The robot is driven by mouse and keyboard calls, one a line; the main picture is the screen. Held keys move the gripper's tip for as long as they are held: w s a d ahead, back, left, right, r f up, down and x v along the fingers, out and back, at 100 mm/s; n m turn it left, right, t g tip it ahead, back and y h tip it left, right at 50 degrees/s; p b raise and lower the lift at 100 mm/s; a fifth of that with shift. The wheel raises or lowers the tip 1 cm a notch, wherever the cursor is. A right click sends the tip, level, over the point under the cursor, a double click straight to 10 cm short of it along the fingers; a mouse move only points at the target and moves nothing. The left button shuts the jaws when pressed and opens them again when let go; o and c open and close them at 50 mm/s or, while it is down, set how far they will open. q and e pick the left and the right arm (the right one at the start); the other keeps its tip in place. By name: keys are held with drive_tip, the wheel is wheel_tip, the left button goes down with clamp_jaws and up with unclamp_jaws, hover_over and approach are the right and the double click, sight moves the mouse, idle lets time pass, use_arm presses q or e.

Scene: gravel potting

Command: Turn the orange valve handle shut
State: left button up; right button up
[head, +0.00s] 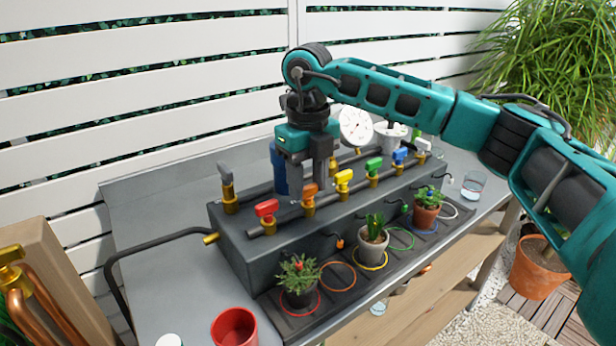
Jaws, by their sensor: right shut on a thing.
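The orange valve handle (310,191) sits on a brass valve in the row along the dark manifold box (236,246), between the red handle (267,208) and the yellow handle (344,177). My right gripper (309,187) comes down from above, with its fingers on either side of the orange handle, shut on it. The fingers hide part of the handle, so its exact angle is hard to read. My left gripper is not in view.
Green (374,165), blue (400,156) and white handles (423,145) continue the row to the right. A grey-handled valve (226,177) stands at the left. Potted plants stand in front. A red cup (234,328) is at the front left. A pressure gauge (356,126) rises behind.

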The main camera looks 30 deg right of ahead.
sight(308, 187)
idle(0.3)
drive_tip(key=o, duration=1.1)
drive_tip(key=shift+c, duration=0.2)
wheel_tip(308, 187, up, 13)
drive_tip(key=p, duration=0.1)
drive_tip(key=shift+f, duration=0.1)
